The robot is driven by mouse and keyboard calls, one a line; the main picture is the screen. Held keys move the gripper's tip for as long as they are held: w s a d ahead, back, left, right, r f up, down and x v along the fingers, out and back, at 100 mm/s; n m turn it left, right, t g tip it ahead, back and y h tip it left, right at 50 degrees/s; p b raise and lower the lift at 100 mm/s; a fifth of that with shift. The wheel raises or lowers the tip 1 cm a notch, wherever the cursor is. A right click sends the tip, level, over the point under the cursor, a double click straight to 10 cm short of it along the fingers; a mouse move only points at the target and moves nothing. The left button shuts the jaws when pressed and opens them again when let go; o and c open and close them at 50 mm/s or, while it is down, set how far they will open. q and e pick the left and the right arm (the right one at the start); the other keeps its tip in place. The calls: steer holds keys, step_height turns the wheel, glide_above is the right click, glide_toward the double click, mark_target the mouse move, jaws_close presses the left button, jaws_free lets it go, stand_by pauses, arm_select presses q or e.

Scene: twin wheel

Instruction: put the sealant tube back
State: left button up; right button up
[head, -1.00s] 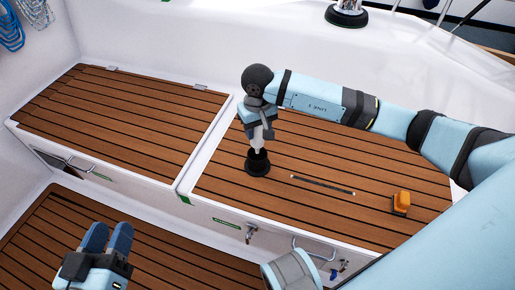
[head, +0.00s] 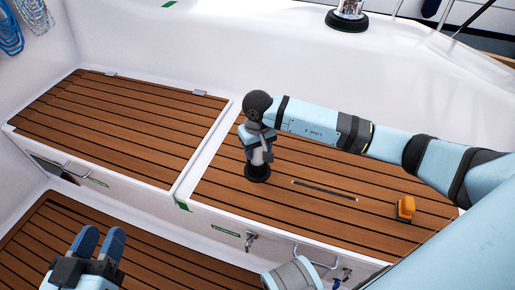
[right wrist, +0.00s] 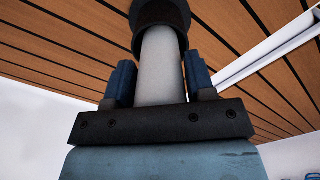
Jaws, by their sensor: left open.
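What I take for the sealant tube (right wrist: 162,70) is a pale grey cylinder with a wide black end (head: 257,172). In the head view it stands upright on the right wooden seat, its black end down and its upper part mostly hidden by my right gripper (head: 257,150). In the right wrist view the blue fingers of my right gripper (right wrist: 160,85) lie on both sides of the pale cylinder, very close to it; I cannot tell whether they press on it. My left gripper (head: 98,242) is open and empty at the lower left, away from the tube.
A thin dark strip (head: 324,190) and a small orange object (head: 405,208) lie on the right seat (head: 220,175). The left seat (head: 120,125) is clear. Metal handles (head: 315,257) and fittings (head: 251,242) stick out of the seat fronts.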

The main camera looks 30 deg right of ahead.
steer(key=shift+o, duration=1.3)
